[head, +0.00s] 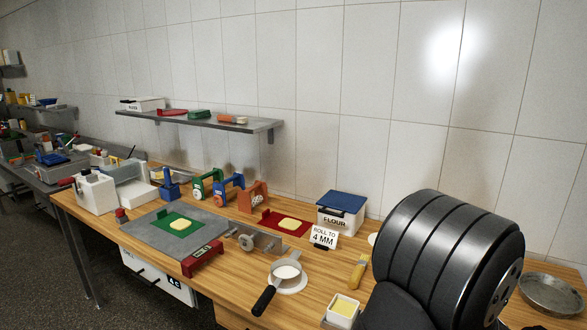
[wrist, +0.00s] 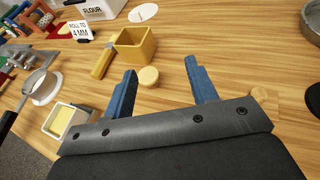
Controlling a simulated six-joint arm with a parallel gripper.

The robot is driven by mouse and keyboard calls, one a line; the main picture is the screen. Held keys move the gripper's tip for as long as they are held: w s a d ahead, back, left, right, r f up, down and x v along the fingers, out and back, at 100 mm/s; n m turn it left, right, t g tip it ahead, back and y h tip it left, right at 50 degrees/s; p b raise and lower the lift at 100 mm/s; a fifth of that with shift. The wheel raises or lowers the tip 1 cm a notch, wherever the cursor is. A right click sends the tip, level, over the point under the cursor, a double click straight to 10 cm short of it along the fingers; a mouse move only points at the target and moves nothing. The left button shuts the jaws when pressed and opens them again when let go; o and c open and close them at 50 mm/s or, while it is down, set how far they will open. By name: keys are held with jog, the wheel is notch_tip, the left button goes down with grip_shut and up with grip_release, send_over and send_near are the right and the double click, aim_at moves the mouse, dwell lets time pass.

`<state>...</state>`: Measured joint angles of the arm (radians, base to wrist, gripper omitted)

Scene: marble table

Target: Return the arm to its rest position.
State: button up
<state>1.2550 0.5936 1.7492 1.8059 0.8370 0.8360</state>
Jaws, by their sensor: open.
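My gripper (wrist: 160,68) shows in the wrist view with its two blue fingers spread wide and nothing held between them. It hangs above the wooden worktop (wrist: 225,55). A small round pale wooden piece (wrist: 148,76) lies just beside the left fingertip, apart from the grip as far as I can see. A yellow open box (wrist: 135,47) stands beyond that fingertip. In the head view my dark, banded arm fills the lower right and hides part of the worktop; the fingers do not show there.
A flour bin (head: 341,212), a "roll to 4 mm" sign (head: 323,237), a handled sieve (head: 285,272) and a small tub of yellow stuff (head: 343,309) stand left of my arm. A round metal pan (head: 551,294) is at the right. A wall shelf (head: 200,121) is at the back.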

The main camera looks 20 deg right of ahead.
jog(key=w+a+n+y, duration=0.1)
jog(key=w+a, duration=0.3)
jog(key=w, duration=0.1)
jog(key=shift+w+a+f, duration=0.15)
jog(key=shift+w+a, duration=0.1)
jog(key=shift+w, duration=0.1)
jog(key=s+d+m+h, duration=0.1)
jog(key=s+d, duration=0.4)
jog(key=s, duration=0.4)
jog(key=s+d+m+h, duration=0.1)
jog(key=s+d, duration=0.5)
jog(key=s, duration=0.3)
jog(key=shift+s+r+m+g+h, duration=0.15)
jog(key=shift+r+m+g+h, duration=0.15)
jog(key=shift+r+g+h, duration=0.1)
